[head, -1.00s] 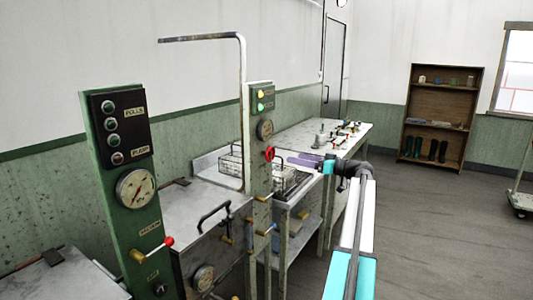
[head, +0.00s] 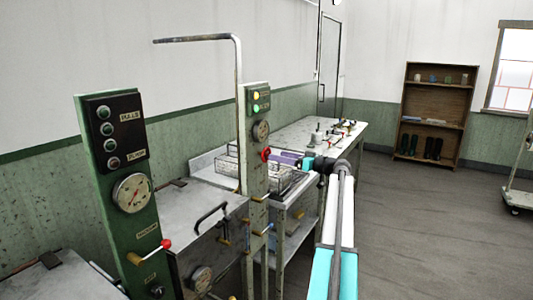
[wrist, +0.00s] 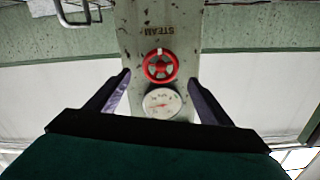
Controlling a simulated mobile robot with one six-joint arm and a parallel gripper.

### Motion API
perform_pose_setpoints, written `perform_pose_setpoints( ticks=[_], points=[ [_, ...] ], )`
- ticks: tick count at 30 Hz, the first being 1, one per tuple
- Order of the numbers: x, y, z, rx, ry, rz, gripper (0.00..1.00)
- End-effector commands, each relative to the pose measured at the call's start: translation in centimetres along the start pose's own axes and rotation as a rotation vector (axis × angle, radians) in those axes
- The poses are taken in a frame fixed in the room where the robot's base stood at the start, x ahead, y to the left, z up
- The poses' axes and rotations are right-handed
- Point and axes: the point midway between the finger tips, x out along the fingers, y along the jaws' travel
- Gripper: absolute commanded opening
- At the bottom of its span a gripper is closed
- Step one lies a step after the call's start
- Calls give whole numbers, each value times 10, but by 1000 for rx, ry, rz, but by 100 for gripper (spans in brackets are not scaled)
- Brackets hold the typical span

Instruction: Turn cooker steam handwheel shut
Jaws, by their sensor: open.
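The red steam handwheel (wrist: 160,66) sits on the green cooker post (wrist: 184,20) below the word STEAM in the wrist view. It also shows in the head view (head: 265,154), at the right side of the post, beside the gripper tips. My gripper (wrist: 160,82) is open, with one dark finger to each side of the wheel in the wrist view. In the head view my gripper (head: 280,158) reaches toward the wheel from the right. I cannot tell whether the fingers touch it. A round gauge (wrist: 162,103) appears between the fingers, near the wheel.
A bent pipe (head: 238,100) rises beside the post. A wire basket (head: 228,160) and a bench (head: 305,130) with small items stand behind. A nearer green panel (head: 125,180) carries buttons, a gauge and a red-knobbed lever.

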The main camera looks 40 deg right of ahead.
Motion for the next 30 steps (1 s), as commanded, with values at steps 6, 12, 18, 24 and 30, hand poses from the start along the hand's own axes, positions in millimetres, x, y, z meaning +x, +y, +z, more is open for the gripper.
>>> perform_pose_setpoints(
  ticks=[6, 12, 18, 24, 30],
  points=[
    [34, 0, -1, 1, -1, -2, 74],
    [60, -1, -1, 0, -1, -3, 74],
    [73, -1, 0, 0, -1, -3, 74],
    [75, -1, 1, 0, -1, -2, 74],
    [75, -1, 1, 0, -1, -2, 65]
  ],
)
